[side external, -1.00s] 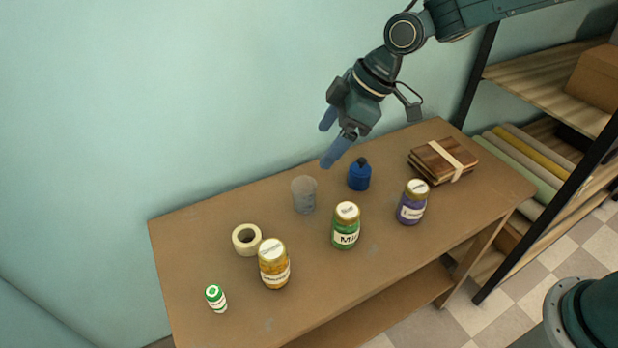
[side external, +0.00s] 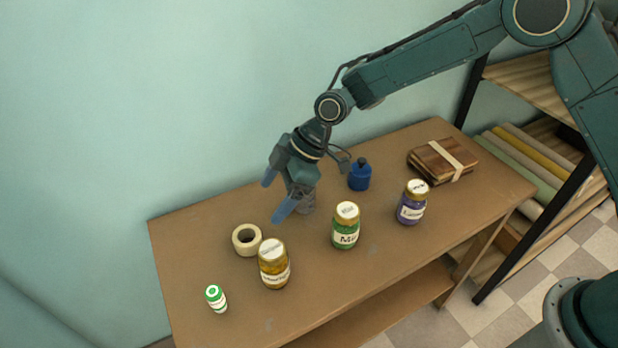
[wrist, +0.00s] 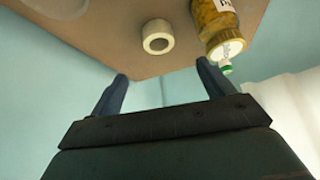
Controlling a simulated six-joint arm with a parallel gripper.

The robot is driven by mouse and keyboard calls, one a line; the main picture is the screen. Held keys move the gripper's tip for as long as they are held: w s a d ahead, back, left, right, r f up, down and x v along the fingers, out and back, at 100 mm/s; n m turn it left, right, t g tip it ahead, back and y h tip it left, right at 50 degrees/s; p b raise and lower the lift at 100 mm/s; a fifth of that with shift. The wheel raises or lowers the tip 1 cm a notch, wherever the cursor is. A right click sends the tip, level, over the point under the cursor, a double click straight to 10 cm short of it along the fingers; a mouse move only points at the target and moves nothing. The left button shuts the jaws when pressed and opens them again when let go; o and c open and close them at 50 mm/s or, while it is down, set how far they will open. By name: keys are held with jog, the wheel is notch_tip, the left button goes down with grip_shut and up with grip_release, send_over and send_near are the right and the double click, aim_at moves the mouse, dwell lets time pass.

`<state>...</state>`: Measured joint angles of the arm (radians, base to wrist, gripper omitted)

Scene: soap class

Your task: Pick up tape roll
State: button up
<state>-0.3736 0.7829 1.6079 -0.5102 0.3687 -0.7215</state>
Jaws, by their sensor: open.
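My gripper (side external: 277,200) is open and empty, above the table and up and to the right of the roll in the side view. Its two blue fingers are apart and do not touch the roll. In the wrist view the tape roll (wrist: 157,38) shows with its hole visible, ahead of and between the spread fingertips of my gripper (wrist: 162,78).
The yellow jar (side external: 273,265) stands close beside the roll. A green jar (side external: 345,228), purple jar (side external: 411,204), blue bottle (side external: 359,176) and small green-capped bottle (side external: 216,299) stand on the table (side external: 200,250). The clear cup (side external: 305,203) is mostly hidden behind my gripper. Strapped wooden books (side external: 442,161) lie far right.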

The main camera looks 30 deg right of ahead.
aim_at(246, 235)
jog(key=shift+x, duration=4.15)
jog(key=shift+x, duration=2.6)
jog(key=shift+w, duration=0.15)
jog(key=c, duration=1.1)
jog(key=shift+r, duration=0.2)
notch_tip(246, 235, up, 20)
jog(key=shift+f, duration=0.15)
